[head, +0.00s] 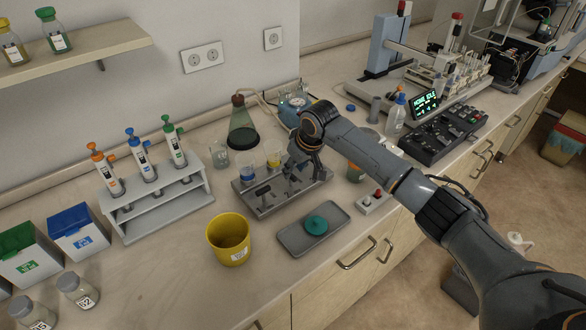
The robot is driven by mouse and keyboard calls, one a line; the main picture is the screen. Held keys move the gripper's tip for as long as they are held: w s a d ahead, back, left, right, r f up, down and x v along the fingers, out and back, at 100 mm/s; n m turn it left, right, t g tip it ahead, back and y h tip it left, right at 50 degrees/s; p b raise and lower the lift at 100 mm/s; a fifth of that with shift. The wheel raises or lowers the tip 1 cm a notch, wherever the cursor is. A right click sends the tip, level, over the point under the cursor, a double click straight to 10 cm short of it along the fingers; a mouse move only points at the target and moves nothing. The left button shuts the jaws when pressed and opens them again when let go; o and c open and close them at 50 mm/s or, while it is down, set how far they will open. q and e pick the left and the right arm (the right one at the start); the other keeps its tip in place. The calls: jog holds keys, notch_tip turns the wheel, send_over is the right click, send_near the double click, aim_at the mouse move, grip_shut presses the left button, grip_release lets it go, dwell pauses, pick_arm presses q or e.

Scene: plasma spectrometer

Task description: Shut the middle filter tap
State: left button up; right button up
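The grey filter manifold (264,206) stands on the bench in the middle of the head view. A clear filter cup with a blue base (247,174) stands at its left. A cup with yellow (273,160) stands to the right of that one. My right gripper (294,178) reaches in from the right and points down over the right part of the manifold. It hides that part and whatever stands there. The taps are small and partly covered, so I cannot tell their positions or whether the fingers touch one. My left gripper is out of view.
A grey tray with a green round piece (316,225) lies in front of the manifold. A yellow bucket (229,240) stands front left. A flask (242,125) with dark liquid stands behind. A white pipette rack (160,208) is to the left. A small switch box (372,201) sits right.

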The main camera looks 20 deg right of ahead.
jog(key=shift+x, duration=0.8)
jog(key=shift+f, duration=0.3)
grip_shut()
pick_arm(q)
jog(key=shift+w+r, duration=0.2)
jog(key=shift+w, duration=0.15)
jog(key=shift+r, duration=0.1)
pick_arm(e)
jog(key=shift+a, duration=0.1)
